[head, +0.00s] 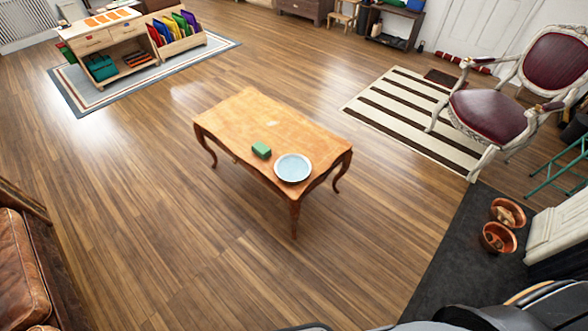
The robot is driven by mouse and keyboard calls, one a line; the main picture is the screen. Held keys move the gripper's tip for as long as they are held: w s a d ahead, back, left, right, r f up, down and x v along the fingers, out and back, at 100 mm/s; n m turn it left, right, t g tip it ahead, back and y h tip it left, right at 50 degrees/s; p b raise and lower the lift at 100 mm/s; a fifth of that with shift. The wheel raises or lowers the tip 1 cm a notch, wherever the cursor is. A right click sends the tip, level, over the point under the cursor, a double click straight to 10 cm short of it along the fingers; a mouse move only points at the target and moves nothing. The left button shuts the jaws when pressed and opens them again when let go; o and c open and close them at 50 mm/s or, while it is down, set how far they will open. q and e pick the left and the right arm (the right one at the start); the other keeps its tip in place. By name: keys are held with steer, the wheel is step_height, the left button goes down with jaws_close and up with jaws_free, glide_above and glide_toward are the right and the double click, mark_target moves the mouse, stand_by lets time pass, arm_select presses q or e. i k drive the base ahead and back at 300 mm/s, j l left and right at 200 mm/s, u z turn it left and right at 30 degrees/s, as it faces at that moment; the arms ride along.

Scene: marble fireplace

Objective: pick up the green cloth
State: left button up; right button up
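The green cloth (261,150) is a small, folded-looking green block on the wooden table (235,118). It lies near the table's front edge, just left of a round pale blue plate (293,168), with a small gap between them. Nothing covers it. Neither of my grippers shows in the head view, so their state is hidden.
Bare wood floor (160,210) surrounds the table. A red armchair (490,112) and striped rug (410,120) are at right. Copper pots (498,238) stand on dark flooring at lower right. A brown leather sofa (20,270) is at lower left.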

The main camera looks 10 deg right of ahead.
mark_target(262, 151)
steer(key=i+j+z, duration=0.1)
steer(key=i+j, duration=0.15)
steer(key=i+j+z, duration=0.1)
steer(key=i+j, duration=0.15)
steer(key=j, duration=0.15)
steer(key=i+j+z, duration=0.1)
steer(key=i+j, duration=0.15)
steer(key=j, duration=0.1)
